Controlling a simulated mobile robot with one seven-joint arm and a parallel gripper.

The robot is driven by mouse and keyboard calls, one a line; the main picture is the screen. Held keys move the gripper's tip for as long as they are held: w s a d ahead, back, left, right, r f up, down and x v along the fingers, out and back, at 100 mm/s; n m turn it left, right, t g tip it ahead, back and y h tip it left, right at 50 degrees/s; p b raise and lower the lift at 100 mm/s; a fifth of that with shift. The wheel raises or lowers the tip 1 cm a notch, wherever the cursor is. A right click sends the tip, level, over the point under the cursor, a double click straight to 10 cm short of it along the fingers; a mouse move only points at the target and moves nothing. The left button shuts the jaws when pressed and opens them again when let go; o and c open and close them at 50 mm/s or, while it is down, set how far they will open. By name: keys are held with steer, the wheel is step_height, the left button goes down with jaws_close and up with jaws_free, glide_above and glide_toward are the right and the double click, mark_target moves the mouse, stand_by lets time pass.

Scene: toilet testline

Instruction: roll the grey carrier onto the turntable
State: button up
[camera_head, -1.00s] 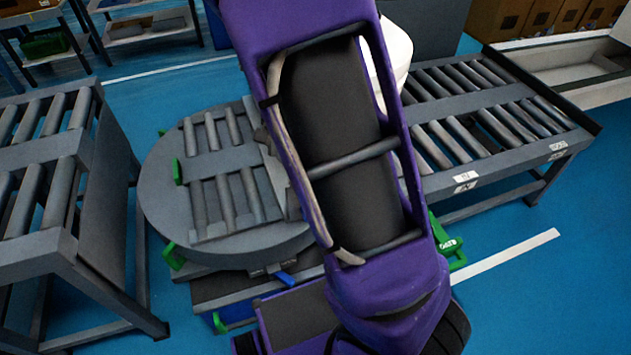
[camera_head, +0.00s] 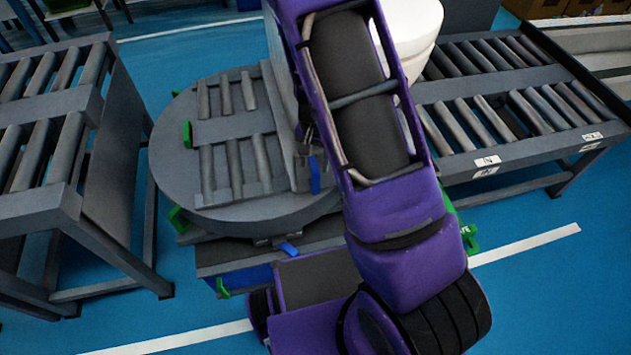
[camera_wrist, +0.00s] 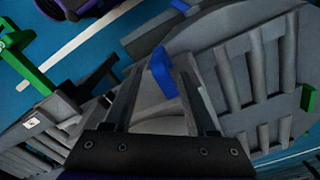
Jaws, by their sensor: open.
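The round grey turntable (camera_head: 240,205) carries two rows of rollers. It also shows at the right of the wrist view (camera_wrist: 250,50). What looks like the grey carrier (camera_head: 285,130) stands at the turntable's right edge, mostly hidden behind my arm. A white rounded toilet (camera_head: 415,40) shows behind my arm, its base hidden. My gripper (camera_wrist: 165,85) is open, with its two fingers either side of a blue tab (camera_wrist: 163,72) in the wrist view; contact cannot be told. The tab also shows beside my arm in the head view (camera_head: 315,175).
A roller conveyor (camera_head: 500,155) adjoins the turntable on the right. Another roller table (camera_head: 45,200) stands at the left, across a narrow gap. Green brackets (camera_head: 180,220) and a low blue lever (camera_head: 290,250) stick out around the turntable. Blue floor is open at lower right.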

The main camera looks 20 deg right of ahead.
mark_target(316, 180)
step_height(316, 180, down, 8)
steer(key=shift+f+b, duration=0.15)
steer(key=shift+b, duration=0.5)
jaws_close()
steer(key=shift+d, duration=0.1)
steer(key=shift+s+f, duration=0.1)
steer(key=shift+s, duration=0.1)
stand_by(0.8)
